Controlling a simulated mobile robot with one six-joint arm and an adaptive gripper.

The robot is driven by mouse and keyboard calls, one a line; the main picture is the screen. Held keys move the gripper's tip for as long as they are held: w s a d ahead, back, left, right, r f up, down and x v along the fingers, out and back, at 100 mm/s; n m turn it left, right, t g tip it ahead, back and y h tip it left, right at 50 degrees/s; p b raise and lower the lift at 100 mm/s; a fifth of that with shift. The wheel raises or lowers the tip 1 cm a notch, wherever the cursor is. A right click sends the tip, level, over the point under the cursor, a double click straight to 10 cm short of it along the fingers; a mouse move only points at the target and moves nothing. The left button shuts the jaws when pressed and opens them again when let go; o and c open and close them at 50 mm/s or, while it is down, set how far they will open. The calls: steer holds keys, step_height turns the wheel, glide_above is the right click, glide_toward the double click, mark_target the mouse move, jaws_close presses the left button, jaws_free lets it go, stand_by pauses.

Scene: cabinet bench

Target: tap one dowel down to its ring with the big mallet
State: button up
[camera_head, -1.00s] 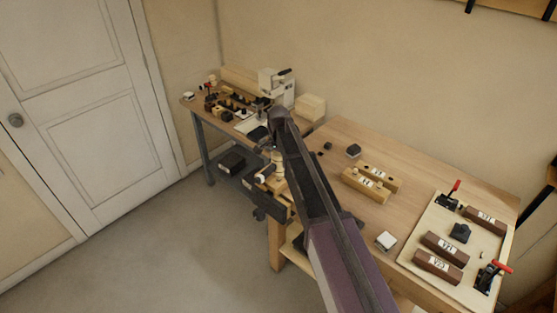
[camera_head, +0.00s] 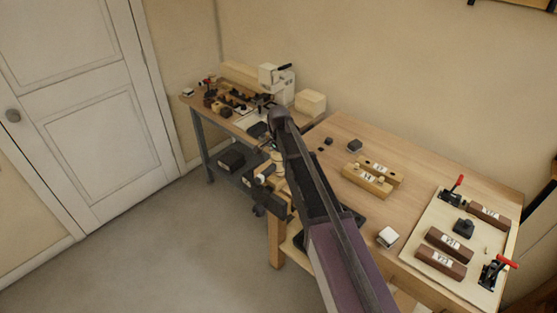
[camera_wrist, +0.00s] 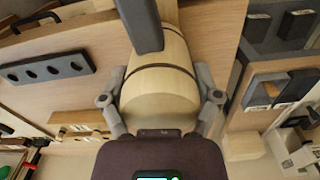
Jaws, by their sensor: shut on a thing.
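My gripper (camera_wrist: 161,88) is shut around a thick pale wooden cylinder with dark bands, which looks like the big mallet's head (camera_wrist: 158,95). One finger lies on each side of it in the wrist view. A dark bar crosses in front of its top. In the head view my arm hides most of the gripper; part of a pale cylinder (camera_head: 278,170) shows beside the arm, past the bench's left edge. Two pale wooden blocks (camera_head: 366,184) with labels and short dowels (camera_head: 354,167) stand on the bench. The rings on the dowels are too small to make out.
The right bench (camera_head: 335,133) has a pale board (camera_head: 420,250) with brown blocks and red-handled clamps. A second bench at the back left carries a white machine (camera_head: 270,78) and small parts. Floor at left is clear.

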steer(key=shift+r+p, duration=1)
steer(key=shift+p, duration=0.05)
steer(key=shift+r, duration=0.2)
steer(key=shift+f, duration=0.1)
step_height(320, 180, down, 2)
steer(key=shift+f+b, duration=0.25)
steer(key=shift+b, duration=0.95)
steer(key=shift+r+p, duration=1.1)
steer(key=shift+p, duration=0.05)
steer(key=shift+r, duration=0.15)
